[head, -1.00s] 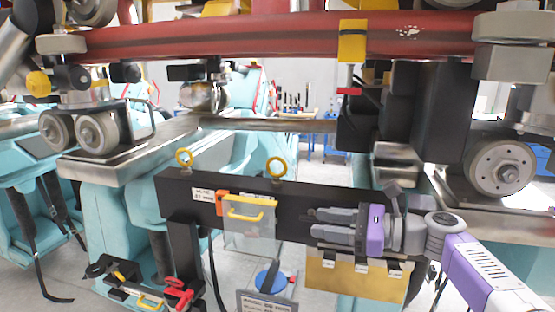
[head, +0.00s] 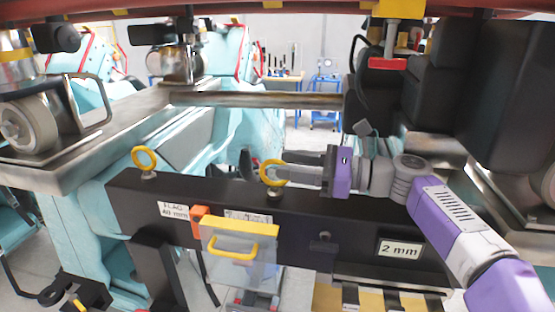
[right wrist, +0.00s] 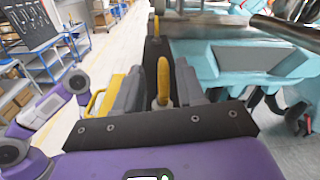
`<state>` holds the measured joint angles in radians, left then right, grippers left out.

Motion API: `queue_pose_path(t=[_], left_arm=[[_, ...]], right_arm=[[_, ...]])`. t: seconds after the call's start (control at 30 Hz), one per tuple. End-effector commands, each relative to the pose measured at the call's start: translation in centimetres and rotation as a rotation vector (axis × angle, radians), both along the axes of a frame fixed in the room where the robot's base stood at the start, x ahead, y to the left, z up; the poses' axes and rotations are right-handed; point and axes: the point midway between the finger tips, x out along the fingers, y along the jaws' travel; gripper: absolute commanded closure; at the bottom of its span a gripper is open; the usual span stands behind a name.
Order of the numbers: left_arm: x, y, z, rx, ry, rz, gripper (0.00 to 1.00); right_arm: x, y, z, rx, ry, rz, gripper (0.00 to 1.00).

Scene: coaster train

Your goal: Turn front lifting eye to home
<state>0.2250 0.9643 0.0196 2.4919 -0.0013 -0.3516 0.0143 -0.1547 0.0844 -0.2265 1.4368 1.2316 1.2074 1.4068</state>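Two yellow lifting eyes stand on top of a black beam (head: 340,215). The left eye (head: 144,158) stands free. It also shows farther off in the right wrist view (right wrist: 156,25). My right gripper (head: 288,174) is at the right eye (head: 270,165), coming in from the right. In the right wrist view this eye (right wrist: 163,80) is seen nearly edge-on between the two grey fingers, with a gap on each side. The right gripper is open around it. My left gripper is not in view; a purple arm of mine shows at the left of the right wrist view.
A clear flap with a yellow handle (head: 234,246) hangs on the beam's front beside an orange block (head: 201,221). A "2 mm" label (head: 400,249) is to the right. A red-tipped yellow part (head: 390,62) and black blocks hang above the right arm. A steel bar (head: 260,100) runs behind.

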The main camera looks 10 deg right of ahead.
Motion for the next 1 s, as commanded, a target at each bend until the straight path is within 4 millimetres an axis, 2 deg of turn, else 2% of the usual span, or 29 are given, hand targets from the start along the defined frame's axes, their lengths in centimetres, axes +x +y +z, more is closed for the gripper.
queue_pose_path(t=[0.03, 0.2, 0.53, 0.57, 0.8, 1.0], left_arm=[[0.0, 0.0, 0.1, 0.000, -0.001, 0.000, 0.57], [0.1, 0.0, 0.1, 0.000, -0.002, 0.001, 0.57], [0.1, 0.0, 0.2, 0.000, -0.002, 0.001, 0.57], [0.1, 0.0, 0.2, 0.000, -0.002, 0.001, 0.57], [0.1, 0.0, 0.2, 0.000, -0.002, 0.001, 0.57], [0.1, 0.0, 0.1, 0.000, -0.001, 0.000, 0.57]], right_arm=[[0.3, 0.8, 0.0, 0.000, 0.001, 0.004, 0.61], [1.1, 2.4, 0.0, 0.000, 0.000, 0.001, 0.61], [1.4, 2.8, 0.0, -0.001, 0.000, -0.001, 0.61], [1.4, 2.8, 0.0, -0.001, 0.000, -0.001, 0.62], [1.4, 2.8, 0.0, -0.001, 0.000, -0.001, 0.99], [1.4, 2.8, 0.0, 0.001, 0.000, -0.005, 1.00]])
